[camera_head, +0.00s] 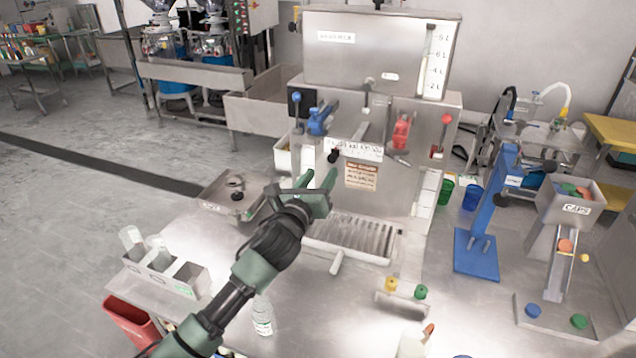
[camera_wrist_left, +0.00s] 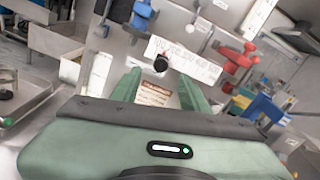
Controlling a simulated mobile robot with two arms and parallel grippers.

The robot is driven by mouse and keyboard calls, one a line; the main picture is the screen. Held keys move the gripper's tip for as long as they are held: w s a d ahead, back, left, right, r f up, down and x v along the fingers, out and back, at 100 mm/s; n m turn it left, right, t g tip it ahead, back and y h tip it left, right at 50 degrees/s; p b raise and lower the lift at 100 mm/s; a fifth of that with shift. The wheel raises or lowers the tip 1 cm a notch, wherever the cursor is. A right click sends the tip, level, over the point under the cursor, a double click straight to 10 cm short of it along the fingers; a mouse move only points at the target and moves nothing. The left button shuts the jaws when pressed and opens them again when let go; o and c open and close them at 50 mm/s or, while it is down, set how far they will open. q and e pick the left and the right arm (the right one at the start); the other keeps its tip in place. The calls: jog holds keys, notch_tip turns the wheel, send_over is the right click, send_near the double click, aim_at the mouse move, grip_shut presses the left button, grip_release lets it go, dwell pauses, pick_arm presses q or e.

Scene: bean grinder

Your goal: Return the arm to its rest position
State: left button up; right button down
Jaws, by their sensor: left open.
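My left gripper (camera_head: 316,184) is open and empty, reaching in from the lower left in the head view. Its green fingers also show in the left wrist view (camera_wrist_left: 160,90), pointing at the front of the steel machine (camera_head: 375,60). The fingers are just in front of the machine's lower left part, above the slotted drip tray (camera_head: 352,236). I cannot tell the exact gap to the machine. My right gripper is in neither view.
A steel tray with a knob (camera_head: 232,194) lies left of my gripper. A holder with clear tubes (camera_head: 163,262), a bottle (camera_head: 262,315), small yellow and green caps on a stand (camera_head: 405,291) and a blue press (camera_head: 480,225) stand on the table. Bare tabletop lies at centre front.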

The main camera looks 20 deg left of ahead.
pick_arm(q)
jog(key=shift+s, duration=0.7)
